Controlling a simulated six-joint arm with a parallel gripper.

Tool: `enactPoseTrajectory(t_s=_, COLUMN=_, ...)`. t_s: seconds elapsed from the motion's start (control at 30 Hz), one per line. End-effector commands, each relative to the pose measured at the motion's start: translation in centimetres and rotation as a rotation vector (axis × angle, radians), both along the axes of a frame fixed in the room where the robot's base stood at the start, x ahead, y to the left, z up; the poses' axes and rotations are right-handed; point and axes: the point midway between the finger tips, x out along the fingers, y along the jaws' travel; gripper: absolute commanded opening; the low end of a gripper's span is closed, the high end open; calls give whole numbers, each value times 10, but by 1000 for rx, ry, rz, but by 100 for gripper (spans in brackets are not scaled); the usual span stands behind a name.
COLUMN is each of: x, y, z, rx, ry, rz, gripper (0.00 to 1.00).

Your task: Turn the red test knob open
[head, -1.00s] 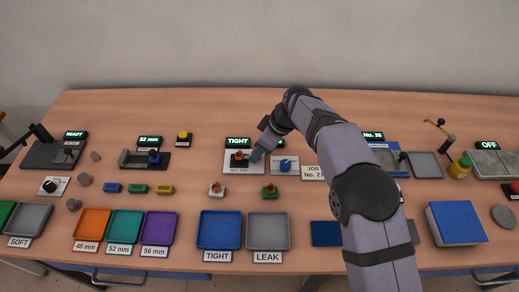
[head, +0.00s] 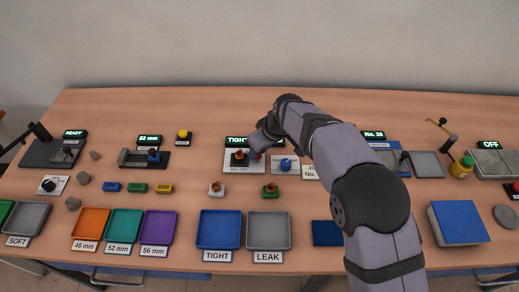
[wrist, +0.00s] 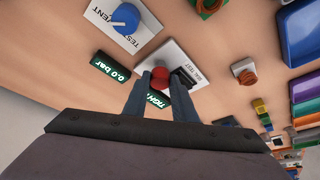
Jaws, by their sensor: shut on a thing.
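The red knob (wrist: 160,74) sits on the white seal test plate (wrist: 188,58), beside a dark fixture (wrist: 187,78). My gripper (wrist: 160,77) is shut on the red knob, with one finger on either side of it. In the head view my gripper (head: 257,150) comes down at the right side of the seal test plate (head: 231,168). There it hides most of the knob. The dark fixture with an orange-brown part on it (head: 239,155) stands just left of the gripper.
A blue knob (head: 286,164) on the test vent plate stands close to the right. Green displays reading TIGHT (wrist: 156,101) and 0.0 bar (wrist: 110,68) stand behind the plates. A white fitting (head: 216,190) and a green fitting (head: 270,191) stand in front.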

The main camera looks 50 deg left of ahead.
Motion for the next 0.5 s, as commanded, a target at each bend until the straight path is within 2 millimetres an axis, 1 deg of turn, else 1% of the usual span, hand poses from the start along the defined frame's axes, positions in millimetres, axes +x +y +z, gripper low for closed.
enactPoseTrajectory(t_s=0.5, x=-6, y=1, z=0, rx=-2, ry=-2, rz=-483, gripper=2)
